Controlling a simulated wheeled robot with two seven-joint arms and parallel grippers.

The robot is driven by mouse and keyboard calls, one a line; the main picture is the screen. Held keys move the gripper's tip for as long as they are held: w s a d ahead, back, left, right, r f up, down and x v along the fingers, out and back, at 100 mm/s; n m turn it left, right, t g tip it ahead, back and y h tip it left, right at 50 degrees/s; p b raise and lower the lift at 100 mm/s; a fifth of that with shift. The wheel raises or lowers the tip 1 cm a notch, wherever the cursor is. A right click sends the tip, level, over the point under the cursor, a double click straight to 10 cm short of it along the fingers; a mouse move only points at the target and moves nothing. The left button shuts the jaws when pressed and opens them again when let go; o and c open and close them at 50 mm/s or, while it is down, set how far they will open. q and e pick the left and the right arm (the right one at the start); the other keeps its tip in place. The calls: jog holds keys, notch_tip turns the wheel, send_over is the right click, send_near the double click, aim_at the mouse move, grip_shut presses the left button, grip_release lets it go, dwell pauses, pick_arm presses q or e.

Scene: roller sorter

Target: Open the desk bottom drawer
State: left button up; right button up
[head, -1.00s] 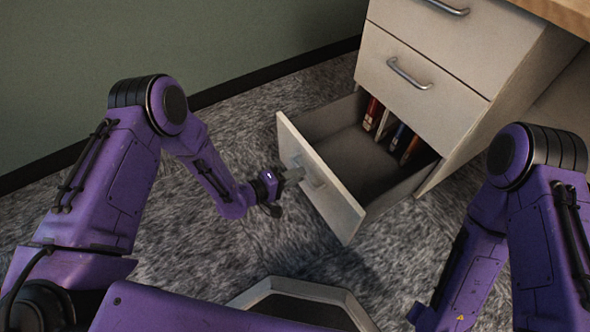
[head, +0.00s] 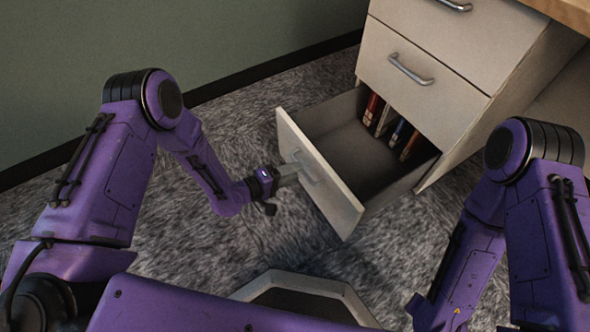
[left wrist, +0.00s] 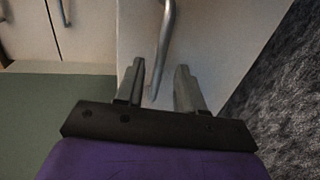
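The desk's bottom drawer (head: 322,178) is pulled well out, and its inside shows in the head view. Its metal bar handle (head: 306,170) is on the front panel; the handle also shows in the left wrist view (left wrist: 166,38). My left gripper (head: 288,174) is at the drawer front, beside the handle. In the left wrist view its two fingers (left wrist: 160,82) are apart, with the handle's lower end between or just beyond them; I cannot tell whether they touch it. My right gripper is out of view; only my right arm shows.
Several books (head: 390,125) stand at the back of the drawer. Two closed drawers with handles (head: 410,70) are above it. A green wall (head: 200,40) is at the left. Grey carpet (head: 190,235) lies clear in front of the drawer.

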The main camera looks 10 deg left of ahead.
pick_arm(q)
jog(key=p+v, duration=0.2)
jog(key=v, duration=0.7)
jog(key=shift+p, duration=0.35)
jog(key=s+a+f+m+g+y, duration=0.1)
jog(key=s+a+f+g+y, duration=0.1)
jog(key=s+a+f+y, duration=0.6)
jog(key=s+a+r+g+y, duration=0.1)
jog(key=s+a+g+y, duration=0.2)
jog(key=s, duration=0.4)
jog(key=s+a+g+y, duration=0.2)
jog(key=s+a+y, duration=0.15)
jog(key=s, duration=0.35)
notch_tip(320, 180, up, 35)
jog(key=p, duration=3.4)
jog(key=shift+d+f+m, duration=0.25)
jog(key=shift+d+m, duration=0.05)
jog(key=shift+m, duration=0.1)
